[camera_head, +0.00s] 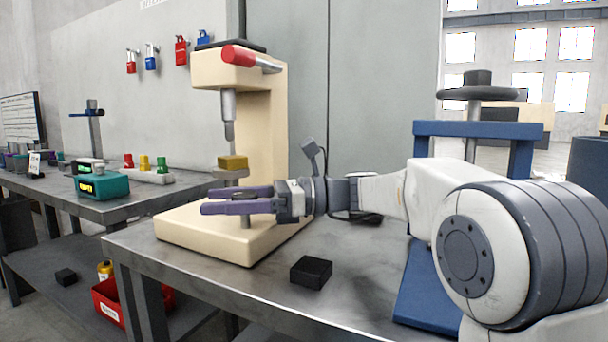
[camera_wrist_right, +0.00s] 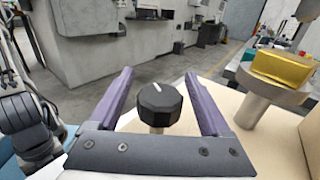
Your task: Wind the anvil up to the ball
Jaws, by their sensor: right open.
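The cream tester (camera_head: 272,110) stands on the table. Its grey spindle (camera_head: 229,108) points down, and a visible gap separates its lower tip from a gold block (camera_head: 232,162). The ball itself is too small to make out. The block lies on the round grey anvil (camera_head: 229,174); both also show at right in the right wrist view, block (camera_wrist_right: 285,67) and anvil (camera_wrist_right: 268,88). My right gripper (camera_head: 205,200) is open, its purple fingers level in front of the anvil's post. In the right wrist view a black faceted knob (camera_wrist_right: 158,106) with a white mark stands between the fingers, with gaps either side. My left gripper is not seen.
A red-ended lever (camera_head: 245,57) sticks out of the tester's top. A small black block (camera_head: 311,272) lies on the grey table (camera_head: 180,268) near the front. A blue frame press (camera_head: 478,130) stands at right. A second bench (camera_head: 120,205) with a teal box is at left.

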